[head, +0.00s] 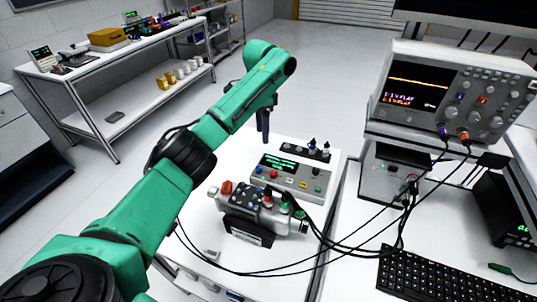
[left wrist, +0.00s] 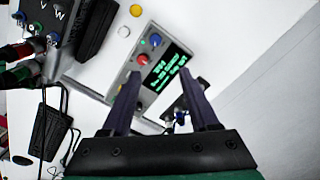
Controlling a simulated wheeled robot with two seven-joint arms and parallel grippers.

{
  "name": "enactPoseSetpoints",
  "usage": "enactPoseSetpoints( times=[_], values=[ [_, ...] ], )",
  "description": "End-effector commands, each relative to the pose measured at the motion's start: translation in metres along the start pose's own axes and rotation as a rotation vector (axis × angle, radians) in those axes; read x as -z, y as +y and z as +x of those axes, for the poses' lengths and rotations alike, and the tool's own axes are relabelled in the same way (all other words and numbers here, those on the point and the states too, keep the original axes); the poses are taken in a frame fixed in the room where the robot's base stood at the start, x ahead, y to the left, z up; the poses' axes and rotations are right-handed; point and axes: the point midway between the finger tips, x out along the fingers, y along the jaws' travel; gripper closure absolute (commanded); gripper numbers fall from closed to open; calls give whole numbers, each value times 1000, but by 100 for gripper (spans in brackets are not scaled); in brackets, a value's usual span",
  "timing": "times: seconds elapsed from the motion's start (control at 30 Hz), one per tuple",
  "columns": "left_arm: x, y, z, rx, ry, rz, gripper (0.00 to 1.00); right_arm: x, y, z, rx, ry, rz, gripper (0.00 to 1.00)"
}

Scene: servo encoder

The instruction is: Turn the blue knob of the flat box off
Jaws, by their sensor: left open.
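The flat box (head: 288,181) lies on the white cart top, with a green-text display and several coloured knobs and buttons. In the left wrist view the box (left wrist: 150,97) is below the fingers, partly hidden by them. Its blue knob (left wrist: 156,40) is beside the display, near a red knob (left wrist: 143,59). The blue knob's setting is too small to read. My left gripper (head: 263,138) points down above and behind the box. In the left wrist view the gripper (left wrist: 163,73) is open, with nothing between its fingers and apart from the blue knob. My right gripper does not show.
A grey device (head: 253,212) with plugged cables stands in front of the box. A dark strip with small knobs (head: 307,149) lies behind it. An oscilloscope (head: 440,95) and a keyboard (head: 440,278) are on the right table. Black cables cross the cart's front.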

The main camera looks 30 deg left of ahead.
Motion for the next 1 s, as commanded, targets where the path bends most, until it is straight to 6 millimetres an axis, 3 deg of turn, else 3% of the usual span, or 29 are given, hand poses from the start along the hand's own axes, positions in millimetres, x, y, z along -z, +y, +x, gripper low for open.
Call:
enactPoseSetpoints(
  times=[0.17,0.37,0.47,0.6,0.73,0.93,0.97,1.0],
  values=[
    [-3,0,29,-4,-6,-5,39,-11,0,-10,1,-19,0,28],
    [-3,0,83,-4,-6,-6,39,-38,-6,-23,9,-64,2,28],
    [-3,-1,110,-3,-5,-8,39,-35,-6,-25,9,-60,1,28],
    [-2,-1,136,-2,-3,-7,39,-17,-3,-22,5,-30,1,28],
    [-2,-2,145,0,-1,-8,39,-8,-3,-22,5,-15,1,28],
    [-2,-2,145,0,-1,-7,39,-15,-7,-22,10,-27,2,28],
    [-2,-2,145,0,-1,-7,47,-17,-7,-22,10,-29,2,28],
    [-2,-2,145,0,-1,-8,62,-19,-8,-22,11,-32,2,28]
  ],
)
